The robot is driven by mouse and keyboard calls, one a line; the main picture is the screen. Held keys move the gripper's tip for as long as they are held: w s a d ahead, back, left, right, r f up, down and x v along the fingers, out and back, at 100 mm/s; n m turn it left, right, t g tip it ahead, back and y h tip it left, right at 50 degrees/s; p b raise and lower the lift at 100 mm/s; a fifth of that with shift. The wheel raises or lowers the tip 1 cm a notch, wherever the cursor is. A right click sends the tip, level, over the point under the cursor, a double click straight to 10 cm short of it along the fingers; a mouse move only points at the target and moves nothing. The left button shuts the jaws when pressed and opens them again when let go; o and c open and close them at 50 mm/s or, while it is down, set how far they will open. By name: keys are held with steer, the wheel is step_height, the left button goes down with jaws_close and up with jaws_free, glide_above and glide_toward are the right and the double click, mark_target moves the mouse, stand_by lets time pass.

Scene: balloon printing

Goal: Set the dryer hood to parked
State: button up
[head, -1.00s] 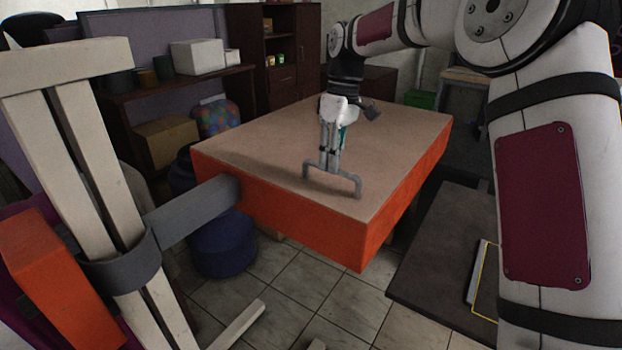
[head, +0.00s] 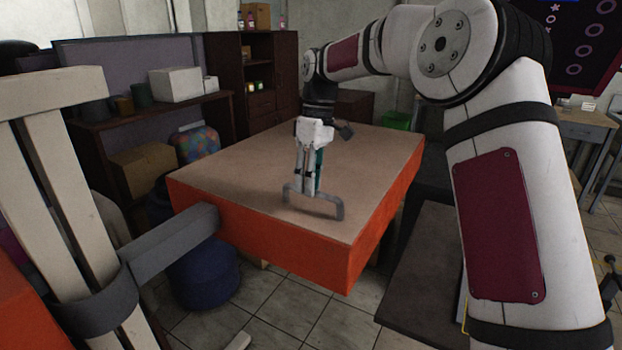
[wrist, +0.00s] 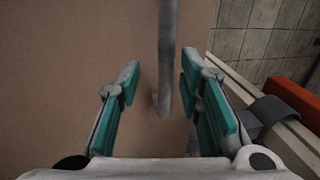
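The dryer hood (head: 215,195) is a large orange box with a flat brown top. A grey arm (head: 175,243) joins its left side to a pale upright stand (head: 60,180). A grey U-shaped handle (head: 338,207) rises near the hood's front edge. My gripper (head: 305,190) points down at the handle. In the wrist view, the teal-padded fingers of my gripper (wrist: 161,72) are apart, with the handle's bar (wrist: 168,45) between them. Gaps show on both sides of the bar, wider on the left. The underside of the hood is hidden.
A dark shelf (head: 215,104) with boxes and pots stands behind on the left, with a tall cabinet (head: 285,85) beyond. A blue round stool (head: 205,275) is below the hood's left side. A dark low surface (head: 425,280) lies on the right. Tiled floor (head: 305,315) shows in front.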

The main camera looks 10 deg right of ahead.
steer(key=shift+r, duration=0.15)
step_height(320, 180, up, 12)
steer(key=w+d, duration=0.1)
steer(key=shift+w+d+f, duration=0.25)
steer(key=shift+w+d, duration=0.05)
stand_by(0.3)
steer(key=s+a+r+m+t+h, duration=0.1)
steer(key=s+r+m+t+h, duration=0.2)
steer(key=s, duration=1.6)
steer(key=s+d+f+m+t, duration=0.1)
steer(key=s+f+m, duration=0.2)
steer(key=s, duration=0.6)
steer(key=s+d+f+m+t+y, duration=0.1)
steer(key=s+d+f+m+t, duration=0.1)
steer(key=s+f, duration=0.6)
steer(key=shift+s+f+m, duration=0.3)
steer(key=shift+s+m, duration=0.4)
steer(key=shift+s, duration=0.2)
